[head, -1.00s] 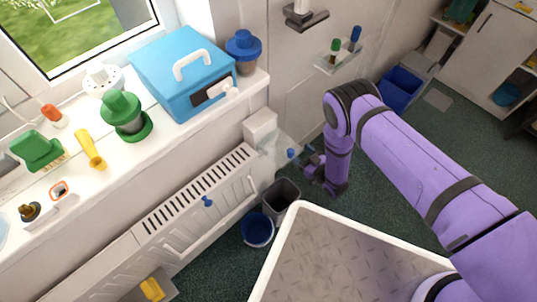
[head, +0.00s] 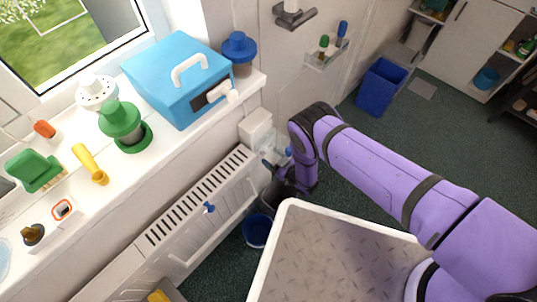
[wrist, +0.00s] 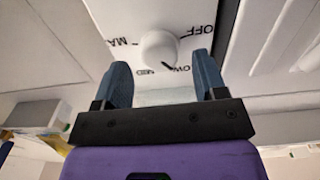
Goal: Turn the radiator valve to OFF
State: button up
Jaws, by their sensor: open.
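The radiator (head: 190,232) runs along the wall under the window sill. In the wrist view a round white valve knob (wrist: 159,47) sits on a white dial plate (wrist: 150,15) with OFF at upper right, MAX at left, and MED and a partly hidden LOW below. A short dark mark on the knob points down and right, toward LOW. My gripper (wrist: 164,70) is open and empty; the knob shows between and just beyond its fingertips, with no clear contact. In the head view my gripper (head: 274,170) is beside the radiator's right end; I cannot make out the knob there.
A dark bin (head: 272,197) and a blue bucket (head: 256,232) stand below my gripper. A blue box (head: 180,75) and a green pot (head: 121,121) stand on the sill. A white-rimmed tray (head: 330,262) is in front. Open floor lies to the right.

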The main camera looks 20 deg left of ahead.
jog(key=shift+x, duration=1)
jog(key=shift+d, duration=0.1)
jog(key=c, duration=0.9)
jog(key=shift+n, duration=0.4)
jog(key=n, duration=1.3)
jog(key=shift+s+f, duration=0.1)
